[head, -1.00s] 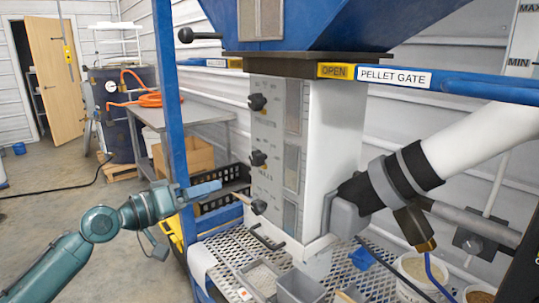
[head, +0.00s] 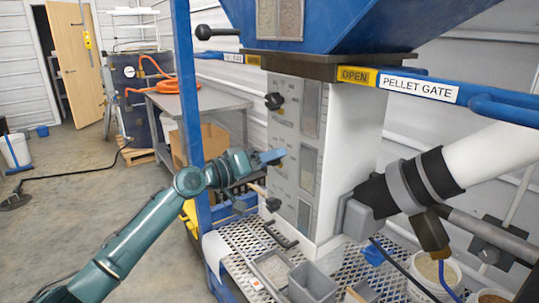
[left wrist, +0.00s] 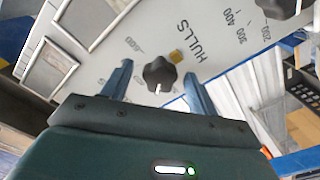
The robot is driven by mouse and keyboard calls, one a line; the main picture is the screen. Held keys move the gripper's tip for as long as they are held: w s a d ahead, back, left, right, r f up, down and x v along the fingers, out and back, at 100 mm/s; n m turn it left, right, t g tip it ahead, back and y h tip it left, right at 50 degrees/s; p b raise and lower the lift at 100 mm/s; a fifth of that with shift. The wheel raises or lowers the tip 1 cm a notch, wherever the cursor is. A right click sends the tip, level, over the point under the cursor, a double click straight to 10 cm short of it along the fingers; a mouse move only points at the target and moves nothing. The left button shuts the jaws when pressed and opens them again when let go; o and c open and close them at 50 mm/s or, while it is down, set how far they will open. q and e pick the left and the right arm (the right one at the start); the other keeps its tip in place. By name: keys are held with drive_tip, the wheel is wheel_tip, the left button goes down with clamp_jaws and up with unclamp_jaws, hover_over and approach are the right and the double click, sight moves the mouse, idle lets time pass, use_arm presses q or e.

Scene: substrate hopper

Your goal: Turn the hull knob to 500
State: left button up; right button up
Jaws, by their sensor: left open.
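The dispenser's front panel (head: 308,165) carries a column of black knobs. My left gripper (head: 272,157) is in front of the panel at middle height and hides the middle knob in the head view. In the left wrist view, a black lobed knob (left wrist: 160,73) with a white pointer mark lies between the two open fingers of my left gripper (left wrist: 158,76), with a gap on each side. The word HULLS (left wrist: 195,40) is printed beside it. A second knob (left wrist: 278,7) shows at the top right, near the numbers 200, 300 and 400. My right gripper is out of view.
A blue bar labelled PELLET GATE (head: 418,86) runs above right. The top knob (head: 273,101) and bottom knob (head: 273,204) sit above and below my gripper. A mesh shelf with a grey bin (head: 312,283) is below. A blue post (head: 188,110) stands left of the panel.

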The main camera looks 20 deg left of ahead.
use_arm(q)
drive_tip(key=shift+w+d, duration=0.2)
drive_tip(key=shift+w, duration=0.05)
drive_tip(key=shift+c, duration=0.5)
drive_tip(key=c, duration=0.9)
